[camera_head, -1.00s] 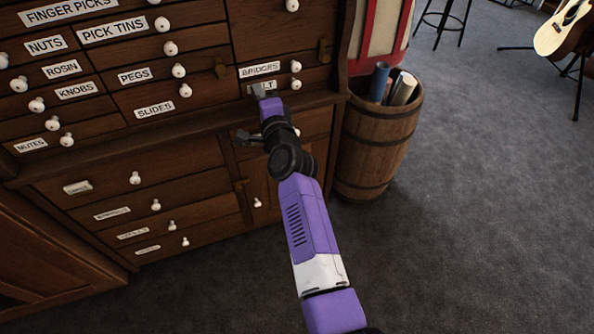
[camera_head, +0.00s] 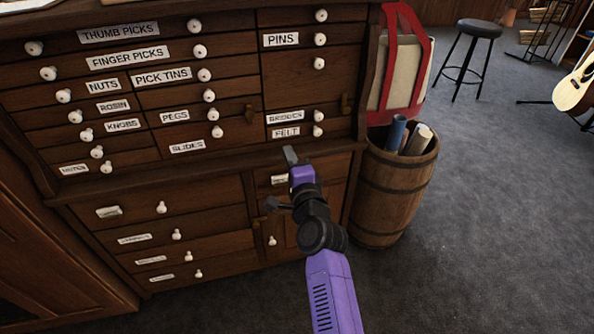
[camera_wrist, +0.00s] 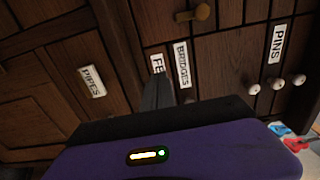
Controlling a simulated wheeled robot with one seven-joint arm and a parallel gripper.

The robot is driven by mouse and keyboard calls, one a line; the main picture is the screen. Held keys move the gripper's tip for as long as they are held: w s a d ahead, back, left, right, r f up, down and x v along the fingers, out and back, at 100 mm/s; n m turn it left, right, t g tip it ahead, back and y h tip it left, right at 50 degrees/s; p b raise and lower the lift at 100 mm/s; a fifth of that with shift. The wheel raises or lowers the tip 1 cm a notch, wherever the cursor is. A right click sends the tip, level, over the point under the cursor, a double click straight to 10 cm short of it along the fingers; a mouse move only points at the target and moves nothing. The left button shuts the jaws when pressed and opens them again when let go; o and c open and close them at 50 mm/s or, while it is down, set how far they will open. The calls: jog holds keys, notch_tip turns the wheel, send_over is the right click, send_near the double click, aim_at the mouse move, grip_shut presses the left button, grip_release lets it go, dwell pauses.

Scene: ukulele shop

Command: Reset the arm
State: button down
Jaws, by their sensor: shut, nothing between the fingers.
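My purple and black arm reaches from the bottom right of the head view toward a wooden drawer cabinet (camera_head: 190,165). My gripper (camera_head: 290,156) is in front of the cabinet, just below the drawer labelled FELT (camera_head: 286,132). In the wrist view my gripper (camera_wrist: 158,92) shows as dark fingers held together, with nothing between them. The labels FE, partly hidden by the fingers, BRIDGES (camera_wrist: 182,64) and PINS (camera_wrist: 277,43) show sideways beyond it. I cannot tell whether the fingertips touch the cabinet.
A wooden barrel (camera_head: 390,195) with rolled papers stands right of the cabinet, close to my arm. A red-framed pale item (camera_head: 405,65) is behind it. A black stool (camera_head: 468,55) and a guitar (camera_head: 575,88) are farther back.

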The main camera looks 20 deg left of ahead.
jog(key=p+v, duration=0.2)
jog(key=v, duration=0.4)
jog(key=shift+s+d, duration=0.25)
jog(key=shift+s, duration=0.05)
